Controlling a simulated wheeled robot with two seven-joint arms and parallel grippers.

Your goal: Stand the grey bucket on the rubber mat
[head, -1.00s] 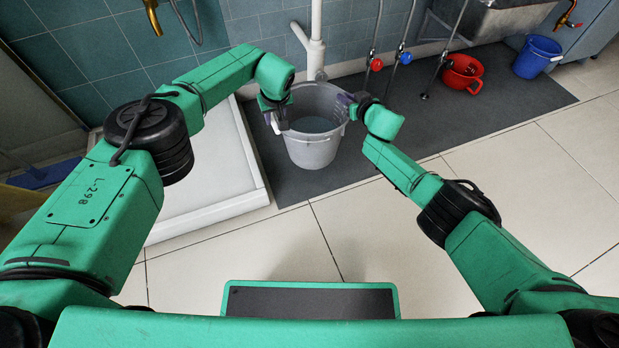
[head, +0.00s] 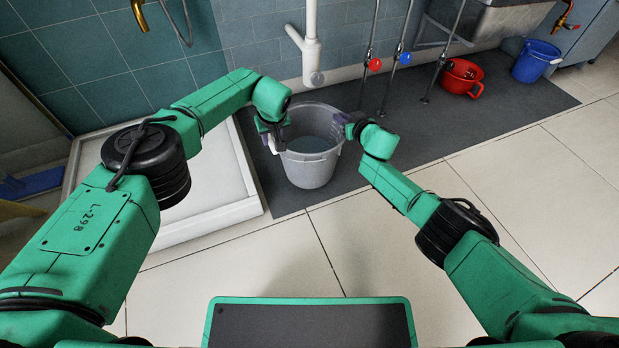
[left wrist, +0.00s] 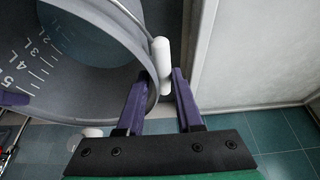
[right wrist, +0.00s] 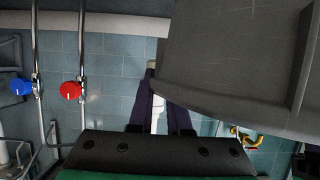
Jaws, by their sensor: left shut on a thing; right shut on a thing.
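The grey bucket (head: 310,166) is upright between my two grippers, with a bluish surface, apparently water, inside. It appears over the near left part of the dark rubber mat (head: 500,112); I cannot tell whether its base touches the mat. My left gripper (head: 277,138) is shut on the bucket's left side. In the left wrist view its fingers (left wrist: 160,92) are at the rim, by the white handle grip (left wrist: 161,62). My right gripper (head: 350,126) is shut on the bucket's right side. In the right wrist view the bucket wall (right wrist: 235,60) hides part of its fingers (right wrist: 160,90).
A white shower tray (head: 225,205) lies left of the mat. A white drain pipe (head: 311,50) and thin pipes with a red valve (head: 374,65) and blue valve (head: 405,58) stand behind.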

